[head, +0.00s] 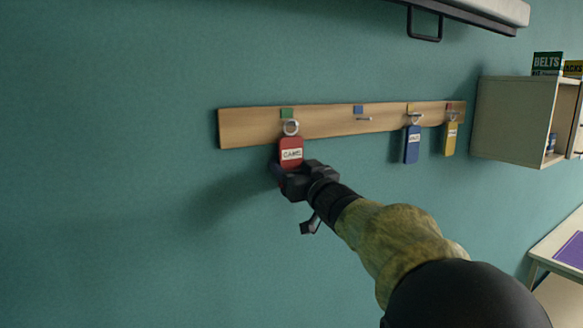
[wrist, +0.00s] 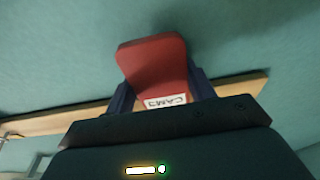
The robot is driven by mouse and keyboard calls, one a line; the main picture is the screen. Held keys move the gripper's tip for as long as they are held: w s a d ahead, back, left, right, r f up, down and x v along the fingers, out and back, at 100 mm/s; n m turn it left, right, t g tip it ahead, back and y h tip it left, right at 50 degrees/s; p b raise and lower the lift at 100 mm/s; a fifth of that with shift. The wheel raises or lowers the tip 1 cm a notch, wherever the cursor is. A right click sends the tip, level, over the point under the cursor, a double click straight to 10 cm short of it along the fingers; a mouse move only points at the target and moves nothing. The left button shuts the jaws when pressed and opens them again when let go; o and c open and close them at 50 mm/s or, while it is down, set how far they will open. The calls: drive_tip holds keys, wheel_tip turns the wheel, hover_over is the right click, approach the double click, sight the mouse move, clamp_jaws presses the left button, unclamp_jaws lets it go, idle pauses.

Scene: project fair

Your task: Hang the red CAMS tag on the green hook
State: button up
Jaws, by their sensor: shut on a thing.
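The red tag (head: 291,145) has a white label, blurred but roughly reading CAMS, and a pale ring at its top. It is upright in front of the wooden hook rail (head: 245,128), with its ring just below the green marker (head: 287,113). The green hook itself is hidden behind the ring, and I cannot tell whether the ring is around it. My gripper (head: 288,170) is shut on the lower part of the tag. In the wrist view the red tag (wrist: 155,62) stands between the two dark fingers.
The blue-marked hook (head: 363,118) to the right is empty. A blue tag (head: 412,144) and a yellow tag (head: 450,138) hang farther right on the rail. A wall cabinet (head: 512,115) stands beyond the rail's right end. The wall left of the rail is clear.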

drive_tip(key=o, duration=0.9)
drive_tip(key=shift+c, duration=0.2)
drive_tip(key=shift+s+d+f+b, duration=0.2)
drive_tip(key=shift+s+d+b, duration=0.1)
drive_tip(key=shift+s+b, duration=0.15)
drive_tip(key=b+v, duration=0.7)
drive_tip(key=v, duration=0.9)
drive_tip(key=shift+s+r, duration=0.15)
drive_tip(key=shift+d, duration=0.15)
